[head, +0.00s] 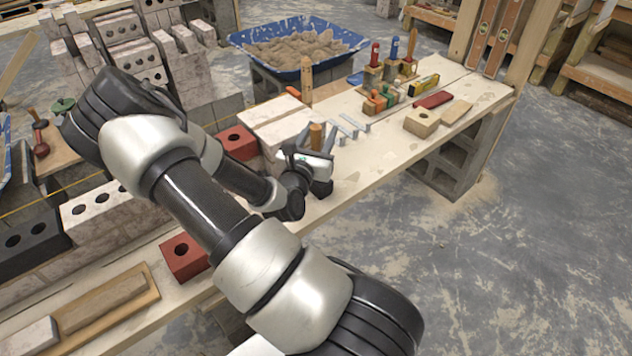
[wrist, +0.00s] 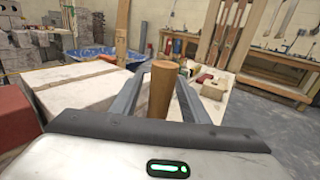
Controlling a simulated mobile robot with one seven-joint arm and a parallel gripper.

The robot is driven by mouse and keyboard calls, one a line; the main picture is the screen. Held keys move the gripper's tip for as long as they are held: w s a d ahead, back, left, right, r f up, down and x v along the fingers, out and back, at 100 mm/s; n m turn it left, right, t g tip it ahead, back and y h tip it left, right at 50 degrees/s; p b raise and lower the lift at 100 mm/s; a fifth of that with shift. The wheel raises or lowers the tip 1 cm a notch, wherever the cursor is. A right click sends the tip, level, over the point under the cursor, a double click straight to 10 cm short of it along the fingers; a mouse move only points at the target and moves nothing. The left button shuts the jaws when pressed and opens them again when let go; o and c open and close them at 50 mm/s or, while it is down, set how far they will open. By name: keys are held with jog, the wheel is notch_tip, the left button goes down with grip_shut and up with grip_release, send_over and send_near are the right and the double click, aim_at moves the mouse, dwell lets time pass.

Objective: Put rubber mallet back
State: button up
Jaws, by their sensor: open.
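A wooden cylinder like a tool handle stands upright at my gripper in the head view (head: 316,135) and between the fingers in the wrist view (wrist: 162,88). Whether it belongs to the rubber mallet I cannot tell; its lower end is hidden. My gripper (wrist: 158,98) is open, with one finger on each side of the handle and a gap showing near the tips. In the head view my gripper (head: 312,158) is over the plank bench (head: 375,160). A second upright wooden handle (head: 307,80) stands farther back.
Pale slabs (head: 272,110) and a red brick (head: 238,142) lie left of my gripper. A blue tub of sand (head: 298,48) stands behind.

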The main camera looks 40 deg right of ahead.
jog(key=shift+w+d, duration=0.1)
jog(key=shift+d, duration=0.05)
grip_shut()
dwell(1.4)
